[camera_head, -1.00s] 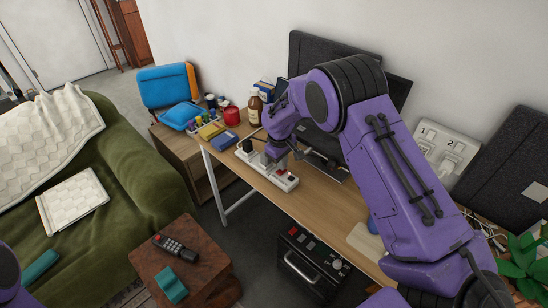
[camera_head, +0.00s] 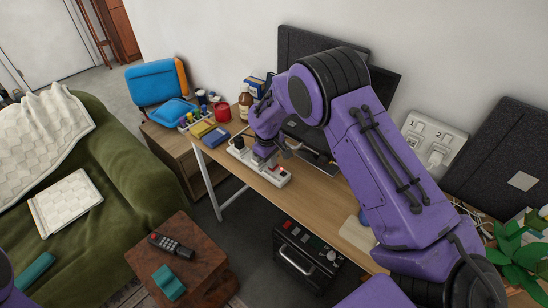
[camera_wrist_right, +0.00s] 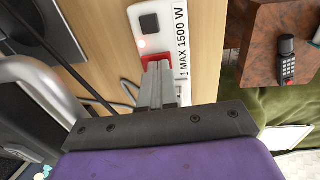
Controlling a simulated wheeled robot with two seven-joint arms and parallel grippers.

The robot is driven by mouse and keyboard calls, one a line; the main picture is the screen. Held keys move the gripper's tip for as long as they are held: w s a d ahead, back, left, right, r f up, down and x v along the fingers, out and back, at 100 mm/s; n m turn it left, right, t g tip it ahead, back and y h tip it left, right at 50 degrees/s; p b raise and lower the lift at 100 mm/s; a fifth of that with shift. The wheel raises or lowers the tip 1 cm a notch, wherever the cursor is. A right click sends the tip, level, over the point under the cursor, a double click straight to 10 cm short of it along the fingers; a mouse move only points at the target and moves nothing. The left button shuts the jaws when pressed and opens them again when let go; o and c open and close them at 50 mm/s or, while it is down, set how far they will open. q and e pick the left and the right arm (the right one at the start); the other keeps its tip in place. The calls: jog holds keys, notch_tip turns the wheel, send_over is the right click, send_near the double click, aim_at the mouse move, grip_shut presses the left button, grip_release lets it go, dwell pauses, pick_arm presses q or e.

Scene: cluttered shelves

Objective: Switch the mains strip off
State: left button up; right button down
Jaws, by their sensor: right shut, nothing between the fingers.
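The white mains strip (camera_head: 283,179) lies along the front edge of the wooden desk. My right gripper (camera_head: 263,165) is over the strip. In the wrist view its shut, empty fingers (camera_wrist_right: 158,70) are right at the red switch and hide part of it. I cannot tell whether they touch it. My left gripper is out of view.
A dark plug (camera_head: 239,143) stands at the strip's far end. A dark screen (camera_head: 315,50) is behind my right arm. The wooden desk (camera_head: 312,188) is clear just right of the strip.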

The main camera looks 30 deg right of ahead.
jog(key=r+p, duration=0.3)
jog(key=r, duration=0.1)
jog(key=shift+w+d+p, duration=0.2)
jog(key=shift+d+p, duration=0.05)
jog(key=shift+p, duration=0.1)
notch_tip(320, 180, up, 10)
jog(key=d+b, duration=0.1)
jog(key=shift+d+b, duration=0.15)
jog(key=shift+b, duration=0.25)
jog(key=shift+w, duration=0.1)
